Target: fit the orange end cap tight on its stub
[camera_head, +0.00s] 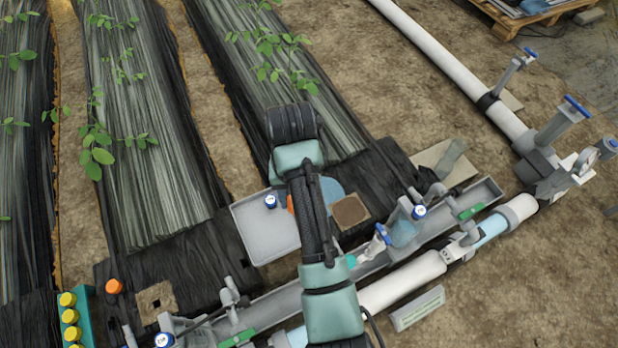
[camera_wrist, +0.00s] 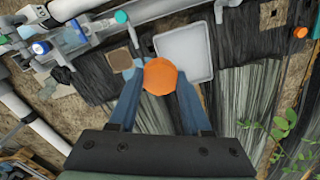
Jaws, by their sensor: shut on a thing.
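The orange end cap (camera_wrist: 160,76) is between the two blue-grey fingers of my gripper (camera_wrist: 160,84) in the wrist view. The fingers are shut on its sides and its round face fills the gap. In the head view, my arm hides most of the gripper, and only a sliver of orange (camera_head: 291,204) shows beside the arm above the grey tray. A second orange round piece (camera_head: 115,286) sits at the lower left; it also shows in the wrist view (camera_wrist: 301,32). I cannot tell which fitting is the cap's stub.
A grey tray (camera_head: 262,243) lies below the gripper, beside a brown square pad (camera_head: 350,211). A grey channel (camera_head: 272,304) with blue-handled valves and white pipes runs along the front. Yellow-capped bottles (camera_head: 69,316) stand lower left. Black-covered plant rows (camera_head: 150,130) lie behind.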

